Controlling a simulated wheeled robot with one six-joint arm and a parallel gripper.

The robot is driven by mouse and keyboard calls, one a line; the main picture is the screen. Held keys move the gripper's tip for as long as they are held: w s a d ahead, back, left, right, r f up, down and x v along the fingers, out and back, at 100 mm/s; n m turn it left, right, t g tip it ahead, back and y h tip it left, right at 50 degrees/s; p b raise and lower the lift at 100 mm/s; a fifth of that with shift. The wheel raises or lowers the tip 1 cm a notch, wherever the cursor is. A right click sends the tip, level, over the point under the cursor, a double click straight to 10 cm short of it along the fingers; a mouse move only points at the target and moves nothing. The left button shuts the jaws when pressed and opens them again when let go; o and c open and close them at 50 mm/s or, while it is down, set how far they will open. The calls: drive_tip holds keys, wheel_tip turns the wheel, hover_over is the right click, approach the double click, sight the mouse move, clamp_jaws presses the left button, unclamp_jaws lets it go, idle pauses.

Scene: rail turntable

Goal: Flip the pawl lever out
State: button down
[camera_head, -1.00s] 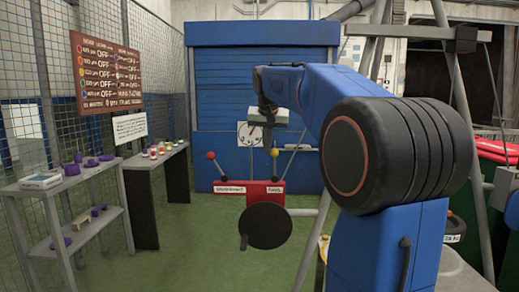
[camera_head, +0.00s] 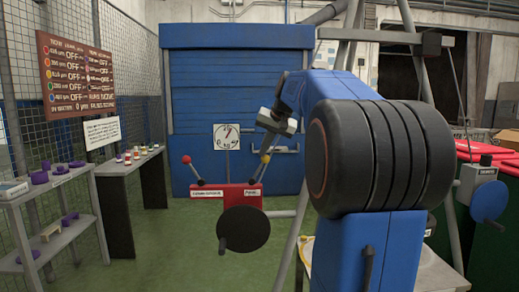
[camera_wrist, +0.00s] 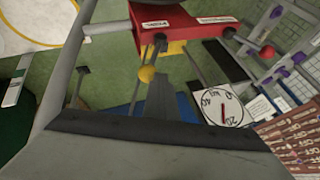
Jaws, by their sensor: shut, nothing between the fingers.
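A red box (camera_head: 228,197) carries two levers and two white labels; the right one seems to read PAWL. The pawl lever has a yellow knob (camera_head: 266,157) and leans out to the right. The other lever has a red knob (camera_head: 186,159) and leans left. My gripper (camera_head: 265,143) is shut and empty, tilted down just above the yellow knob. In the wrist view the yellow knob (camera_wrist: 147,74) is just beyond my dark finger (camera_wrist: 162,98); I cannot tell whether they touch. The red knob (camera_wrist: 267,52) is farther right there.
A black disc with a crank handle (camera_head: 244,229) fronts the red box. A white dial (camera_head: 227,136) stands behind it, before a blue shutter (camera_head: 235,75). Shelves with purple parts (camera_head: 60,179) stand left. Green floor between is clear.

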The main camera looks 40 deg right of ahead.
drive_tip(key=shift+s+d+f, duration=0.25)
drive_tip(key=shift+d+f, duration=0.05)
drive_tip(key=shift+d, duration=0.05)
idle(0.3)
drive_tip(key=w+a+v, duration=0.1)
drive_tip(key=v, duration=1.1)
drive_tip(key=shift+a+r, duration=0.15)
drive_tip(key=shift+r, duration=0.35)
